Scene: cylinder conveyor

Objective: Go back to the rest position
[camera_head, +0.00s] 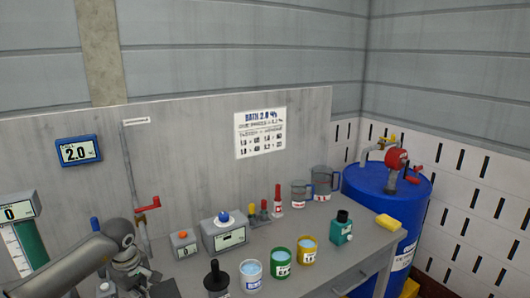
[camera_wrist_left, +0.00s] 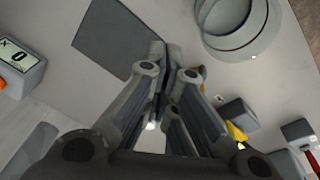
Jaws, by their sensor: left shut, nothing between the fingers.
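My left gripper (camera_wrist_left: 165,60) fills the middle of the left wrist view. Its fingers are together with nothing between them, above a grey surface. In the head view my left arm comes in at the lower left, and the gripper end (camera_head: 128,272) is beside the bench's left part. How far it is above the bench is hard to tell. My right gripper is not in view.
The bench (camera_head: 335,262) holds white, green and yellow cups (camera_head: 252,275), a teal bottle (camera_head: 341,228), a box with a blue knob (camera_head: 225,234) and two jugs (camera_head: 322,183). A red crank (camera_head: 148,204) is near my left arm. A blue drum (camera_head: 385,195) stands right.

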